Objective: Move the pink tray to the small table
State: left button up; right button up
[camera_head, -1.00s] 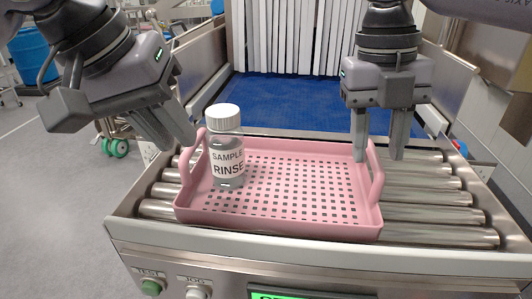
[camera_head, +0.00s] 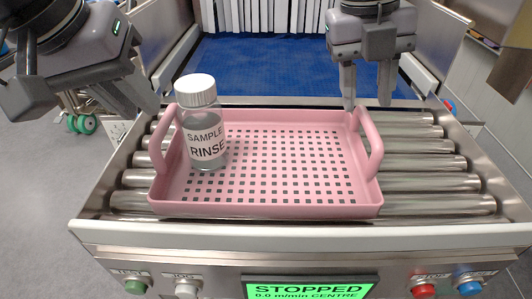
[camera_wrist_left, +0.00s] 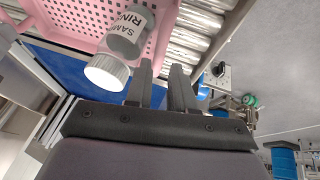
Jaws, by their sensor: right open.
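The pink tray (camera_head: 270,211) lies level on the conveyor rollers, with a raised handle at its left and right ends. A white-capped clear bottle labelled SAMPLE RINSE (camera_head: 203,125) stands upright in its left part. My left gripper (camera_head: 146,112) is open and empty, just left of the tray's left handle and apart from it. In the left wrist view its spread fingers (camera_wrist_left: 162,66) are beside the bottle and the tray's edge. My right gripper (camera_head: 367,106) is open and empty at the far side of the right handle; I cannot tell whether it touches. I cannot identify the small table.
Bare rollers (camera_head: 430,180) lie right of the tray. A blue belt (camera_head: 270,65) runs back to a white strip curtain (camera_head: 262,15). Metal side rails bound the conveyor. In front is a panel with buttons and a green display (camera_head: 310,288) reading STOPPED. Grey floor lies left.

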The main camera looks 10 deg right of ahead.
aim_at(160, 124)
pick_arm(q)
jog(key=x, duration=0.5)
pick_arm(e)
jog(key=f, duration=0.2)
jog(key=d+f, duration=0.1)
jog(key=f, duration=0.1)
jog(key=shift+f, duration=0.35)
pick_arm(q)
jog(key=c, duration=0.3)
pick_arm(e)
jog(key=c, duration=0.3)
pick_arm(q)
jog(key=shift+r, duration=0.1)
grip_shut()
pick_arm(e)
grip_shut()
